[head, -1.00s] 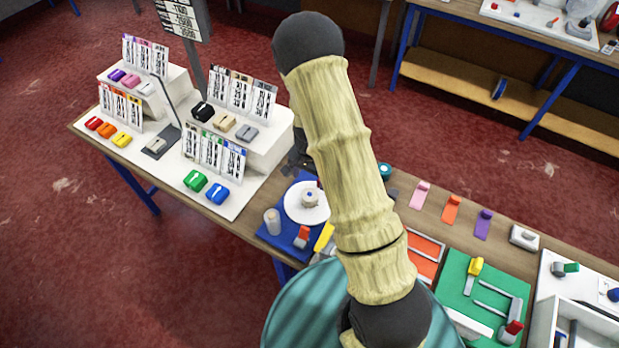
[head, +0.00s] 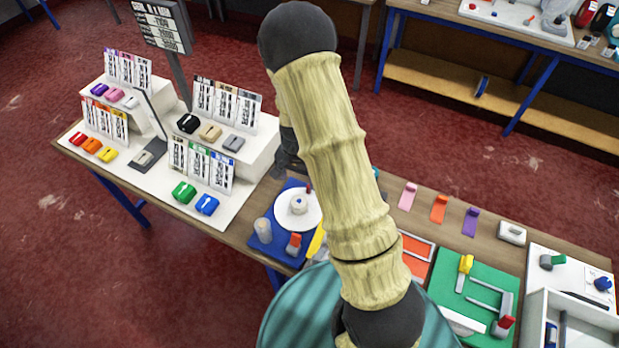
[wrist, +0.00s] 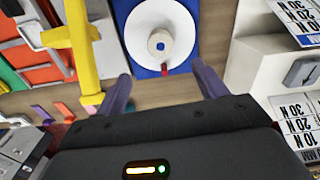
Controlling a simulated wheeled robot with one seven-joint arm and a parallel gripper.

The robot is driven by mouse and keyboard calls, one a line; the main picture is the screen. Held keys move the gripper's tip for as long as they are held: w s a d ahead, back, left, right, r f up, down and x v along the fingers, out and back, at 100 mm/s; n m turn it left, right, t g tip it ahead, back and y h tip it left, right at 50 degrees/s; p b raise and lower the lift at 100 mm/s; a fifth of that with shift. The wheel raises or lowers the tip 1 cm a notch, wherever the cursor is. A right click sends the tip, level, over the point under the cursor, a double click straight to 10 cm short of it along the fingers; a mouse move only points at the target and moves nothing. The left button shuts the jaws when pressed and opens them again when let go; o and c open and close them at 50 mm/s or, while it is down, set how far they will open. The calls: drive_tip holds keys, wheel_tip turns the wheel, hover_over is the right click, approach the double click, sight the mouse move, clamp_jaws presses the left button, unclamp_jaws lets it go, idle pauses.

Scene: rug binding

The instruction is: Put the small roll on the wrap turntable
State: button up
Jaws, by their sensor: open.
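The wrap turntable is a white disc (head: 284,213) on a blue base board (head: 262,243). A small cream roll (head: 299,204) with a bluish centre sits upright near the middle of the disc. In the wrist view the roll (wrist: 159,42) shows end-on, on the white disc (wrist: 140,30), at the top centre. My gripper (wrist: 163,88) is open with nothing between its fingers. The roll appears beyond the fingertips and apart from them. In the head view my arm hides most of the gripper.
A pale cylinder (head: 263,229) and a red-topped part (head: 293,245) stand on the blue board. A yellow upright (wrist: 80,50) is close to my left finger in the wrist view. A white stepped display (head: 245,150) stands at left. A green board (head: 450,290) lies right.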

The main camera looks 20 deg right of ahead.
drive_tip(key=s+r+n+t, duration=0.2)
drive_tip(key=s+r+n, duration=0.6)
drive_tip(key=s+r, duration=0.6)
wheel_tip(320, 180, up, 4)
drive_tip(key=shift+s+r, duration=0.25)
drive_tip(key=shift+s, duration=0.05)
drive_tip(key=shift+d, duration=0.1)
drive_tip(key=shift+f, duration=0.15)
wheel_tip(320, 180, down, 6)
drive_tip(key=b, duration=0.6)
